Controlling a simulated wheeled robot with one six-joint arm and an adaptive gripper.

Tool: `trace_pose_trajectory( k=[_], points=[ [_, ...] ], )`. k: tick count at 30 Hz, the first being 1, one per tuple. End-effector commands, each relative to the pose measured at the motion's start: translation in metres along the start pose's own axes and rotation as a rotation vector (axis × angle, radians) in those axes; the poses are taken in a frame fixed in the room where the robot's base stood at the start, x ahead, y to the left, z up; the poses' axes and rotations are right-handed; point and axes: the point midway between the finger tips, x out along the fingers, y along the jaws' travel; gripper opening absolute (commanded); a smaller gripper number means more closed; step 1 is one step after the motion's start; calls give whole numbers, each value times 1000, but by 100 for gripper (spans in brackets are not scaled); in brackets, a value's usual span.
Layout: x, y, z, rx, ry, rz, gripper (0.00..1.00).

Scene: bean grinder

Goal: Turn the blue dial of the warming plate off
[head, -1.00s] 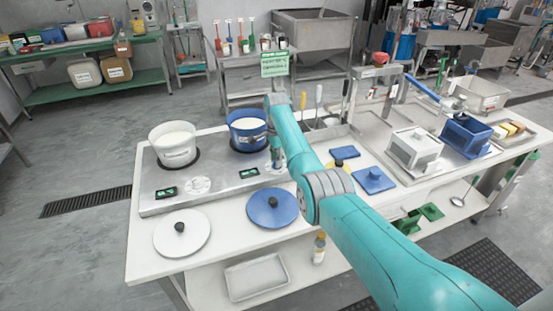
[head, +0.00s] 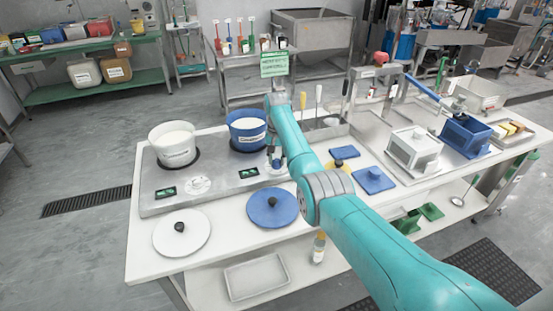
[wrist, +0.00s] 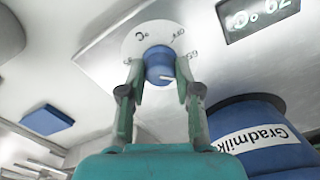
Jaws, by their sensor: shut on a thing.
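The blue dial (wrist: 157,62) sits on a round white scale plate in the wrist view, with a white pointer mark on its lower right side. My gripper (wrist: 160,72) has its two fingers on either side of the dial, closed on it. In the head view my gripper (head: 275,158) is at the right end of the warming plate (head: 222,190), in front of the blue pot (head: 247,133), and largely hides the dial. The plate's lit display (wrist: 262,17) appears upside down in the wrist view, hard to read.
A white pot (head: 173,150) stands on the plate's left. The blue pot's label (wrist: 252,138) shows close to my gripper in the wrist view. A white lid (head: 182,233) and a blue lid (head: 271,207) lie in front. Blue blocks and trays stand to the right.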

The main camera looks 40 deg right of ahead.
Motion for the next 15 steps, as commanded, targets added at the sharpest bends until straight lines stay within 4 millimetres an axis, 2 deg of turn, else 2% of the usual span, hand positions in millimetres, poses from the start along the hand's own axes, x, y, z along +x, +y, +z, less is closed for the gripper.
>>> trace_pose_trajectory(
  k=[15],
  points=[
    [0, 1, 0, -491, 1, -1, 0]
  ],
)
